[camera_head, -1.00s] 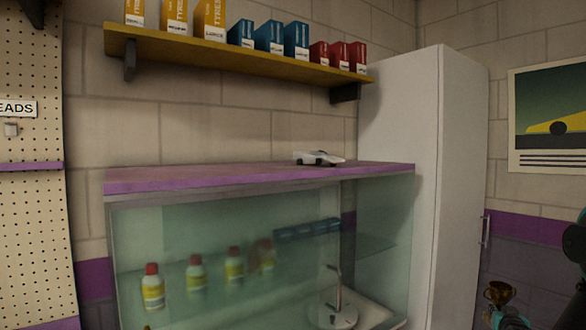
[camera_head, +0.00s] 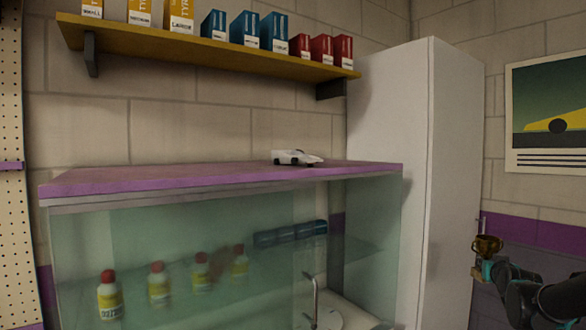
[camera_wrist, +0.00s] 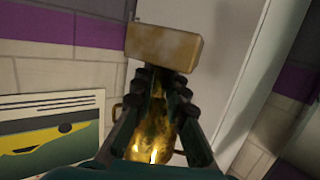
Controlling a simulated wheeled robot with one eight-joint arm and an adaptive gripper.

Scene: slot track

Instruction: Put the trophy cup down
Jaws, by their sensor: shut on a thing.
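The trophy cup (camera_head: 487,246) is small and gold with side handles and a block-shaped base. It is in the air at the lower right of the head view, in front of the tall white cabinet's right side. My gripper (camera_head: 489,270) is shut on it. In the wrist view the trophy's gold bowl (camera_wrist: 155,135) is between the fingers of my gripper (camera_wrist: 160,88), and its tan base block (camera_wrist: 163,48) sticks out past the fingertips. Parts of the cup are hidden by the fingers.
A glass display case (camera_head: 215,270) has a purple top (camera_head: 180,179) with a white toy car (camera_head: 297,158) on it; the top's left part is clear. A yellow shelf (camera_head: 210,50) with boxes hangs above. A tall white cabinet (camera_head: 390,150) stands to the right.

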